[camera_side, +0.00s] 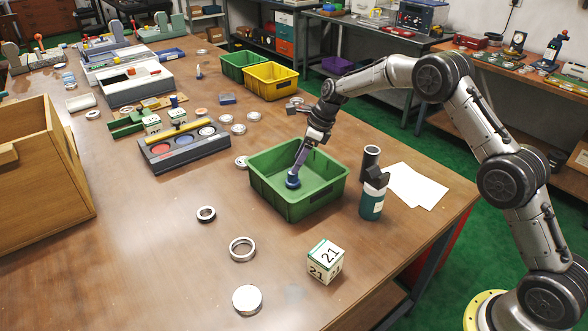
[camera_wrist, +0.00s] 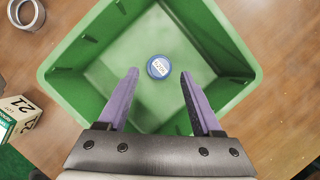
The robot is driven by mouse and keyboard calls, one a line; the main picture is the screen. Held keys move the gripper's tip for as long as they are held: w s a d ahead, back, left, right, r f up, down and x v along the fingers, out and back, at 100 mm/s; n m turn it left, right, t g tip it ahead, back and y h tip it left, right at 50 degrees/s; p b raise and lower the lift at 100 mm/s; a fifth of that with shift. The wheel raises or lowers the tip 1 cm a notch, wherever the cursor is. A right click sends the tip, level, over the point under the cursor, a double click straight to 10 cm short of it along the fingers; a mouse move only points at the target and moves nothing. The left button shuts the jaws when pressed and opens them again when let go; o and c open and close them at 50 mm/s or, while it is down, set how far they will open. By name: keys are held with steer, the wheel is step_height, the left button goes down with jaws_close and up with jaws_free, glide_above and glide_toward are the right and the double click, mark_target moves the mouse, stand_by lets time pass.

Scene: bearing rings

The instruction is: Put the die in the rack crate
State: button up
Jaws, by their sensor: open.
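A green open crate (camera_side: 325,193) stands on the table, and its wall fills much of the wrist view (camera_wrist: 75,75). A small blue round piece (camera_side: 293,181) with a white label on top sits on the crate floor; it also shows in the wrist view (camera_wrist: 158,68). I cannot tell for sure that it is the die. My gripper (camera_side: 299,168) reaches down into the crate above the blue piece. Its purple fingers (camera_wrist: 159,76) are open, apart on either side of the piece in the wrist view. Whether they touch it is unclear.
A white-and-green cube marked 21 (camera_side: 325,262) and metal rings (camera_side: 242,249) lie in front. A bottle (camera_side: 373,196) stands right of the crate. A green bin (camera_side: 239,66) and a yellow bin (camera_side: 271,80) stand behind. A wooden box (camera_side: 48,175) is at left.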

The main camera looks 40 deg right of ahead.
steer(key=v, duration=0.7)
steer(key=s+a+r+n+h, duration=0.1)
steer(key=s+a+r+n, duration=0.1)
steer(key=s+r+n, duration=1.25)
steer(key=s+f+n+t+h, duration=0.2)
steer(key=s+n, duration=1)
steer(key=s, duration=1.6)
steer(key=shift+s+d+f+n, duration=0.3)
steer(key=shift+s+d+n, duration=0.05)
steer(key=shift+d, duration=0.05)
